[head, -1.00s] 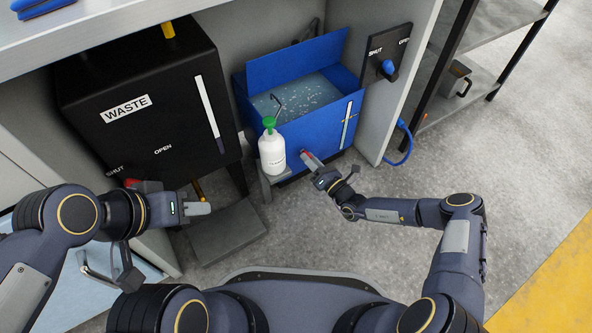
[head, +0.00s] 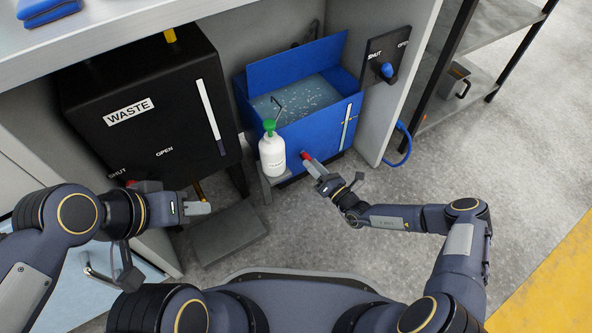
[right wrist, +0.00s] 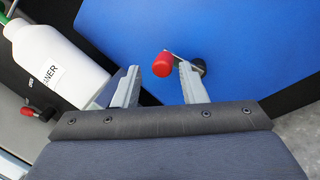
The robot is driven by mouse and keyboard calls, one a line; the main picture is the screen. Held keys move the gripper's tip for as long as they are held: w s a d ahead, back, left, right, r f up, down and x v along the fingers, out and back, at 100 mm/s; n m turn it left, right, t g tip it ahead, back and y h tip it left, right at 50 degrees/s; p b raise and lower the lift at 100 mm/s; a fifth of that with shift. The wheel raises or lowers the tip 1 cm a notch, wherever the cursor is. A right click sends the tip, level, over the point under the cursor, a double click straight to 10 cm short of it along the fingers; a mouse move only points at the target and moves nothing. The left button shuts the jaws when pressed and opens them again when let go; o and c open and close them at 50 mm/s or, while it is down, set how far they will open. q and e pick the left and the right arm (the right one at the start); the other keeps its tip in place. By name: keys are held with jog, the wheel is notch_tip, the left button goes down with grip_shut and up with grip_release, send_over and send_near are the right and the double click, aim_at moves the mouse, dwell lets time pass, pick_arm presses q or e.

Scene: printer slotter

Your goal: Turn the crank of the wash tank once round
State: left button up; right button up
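The wash tank (head: 290,132) is an open blue box with foamy water in the middle of the head view. Its crank has a red knob (head: 305,155) low on the front. In the right wrist view the red knob (right wrist: 163,65) joins a short metal arm leading to a dark hub (right wrist: 199,66). My right gripper (right wrist: 155,84) is open. The knob lies just beyond its fingertips, closer to the right-hand finger; contact cannot be told. My left gripper (head: 198,208) is by the waste tank, far from the crank; its finger gap is not clear.
A white cleaner bottle (head: 271,155) with a green cap stands close left of the crank. The black waste tank (head: 140,110) is farther left. A blue-knobbed valve panel (head: 380,50) and a shelf rack (head: 470,75) are at right.

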jog(key=shift+s+a+r+p+v, duration=0.1)
jog(key=shift+p+v, duration=0.15)
jog(key=shift+v, duration=0.55)
jog(key=shift+s+a+r+p+v, duration=0.1)
jog(key=shift+p+v, duration=0.2)
jog(key=shift+v, duration=0.45)
jog(key=shift+s+a+r+p+v, duration=0.1)
jog(key=shift+p+v, duration=0.15)
jog(key=shift+v, duration=0.55)
jog(key=shift+d, duration=0.1)
